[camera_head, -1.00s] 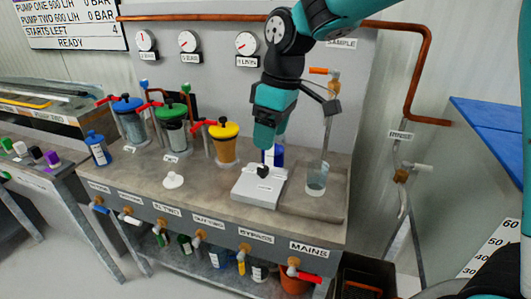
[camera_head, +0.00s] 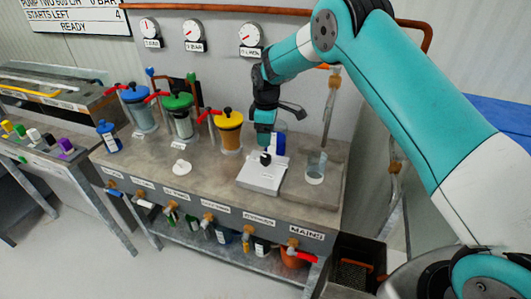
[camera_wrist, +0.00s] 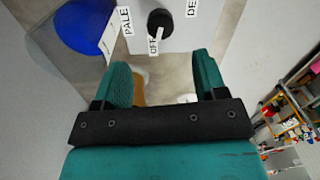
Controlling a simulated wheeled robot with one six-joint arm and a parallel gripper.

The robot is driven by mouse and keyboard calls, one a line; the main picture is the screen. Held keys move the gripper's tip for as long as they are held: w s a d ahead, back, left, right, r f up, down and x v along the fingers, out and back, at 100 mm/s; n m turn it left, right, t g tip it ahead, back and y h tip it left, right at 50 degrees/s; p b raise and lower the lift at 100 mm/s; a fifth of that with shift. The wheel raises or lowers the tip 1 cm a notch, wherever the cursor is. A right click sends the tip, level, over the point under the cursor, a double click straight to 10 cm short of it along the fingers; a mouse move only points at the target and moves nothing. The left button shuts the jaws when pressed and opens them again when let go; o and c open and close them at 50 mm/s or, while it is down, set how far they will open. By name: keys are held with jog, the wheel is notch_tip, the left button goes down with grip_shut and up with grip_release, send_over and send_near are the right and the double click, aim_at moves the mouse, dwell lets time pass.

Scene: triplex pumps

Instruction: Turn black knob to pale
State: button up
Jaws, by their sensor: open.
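The black knob (camera_head: 265,158) sits on a white sloped panel (camera_head: 258,178) on the bench top. In the wrist view the knob (camera_wrist: 160,23) is round, with a white mark on its edge toward the OFF label (camera_wrist: 154,43). The PALE label (camera_wrist: 127,20) is to its left, and a partly cut-off label starting "DE" (camera_wrist: 192,8) is to its right. My gripper (camera_wrist: 161,72) is open, with its teal fingers spread apart and nothing between them. The knob lies beyond the fingertips, between their lines. In the head view my gripper (camera_head: 265,137) is just above the knob.
A blue-labelled container (camera_head: 279,143) stands right behind the panel. A glass beaker (camera_head: 316,167) stands to the right under a spout. Yellow (camera_head: 229,130), green (camera_head: 180,115) and blue (camera_head: 137,107) lidded vessels stand left. A white knob-like piece (camera_head: 181,167) lies on the bench.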

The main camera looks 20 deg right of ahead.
aim_at(266, 156)
notch_tip(266, 156, down, 9)
jog(key=shift+s+a+r+p, duration=0.1)
jog(key=shift+s+p, duration=0.05)
jog(key=shift+p, duration=0.7)
jog(key=c, duration=0.9)
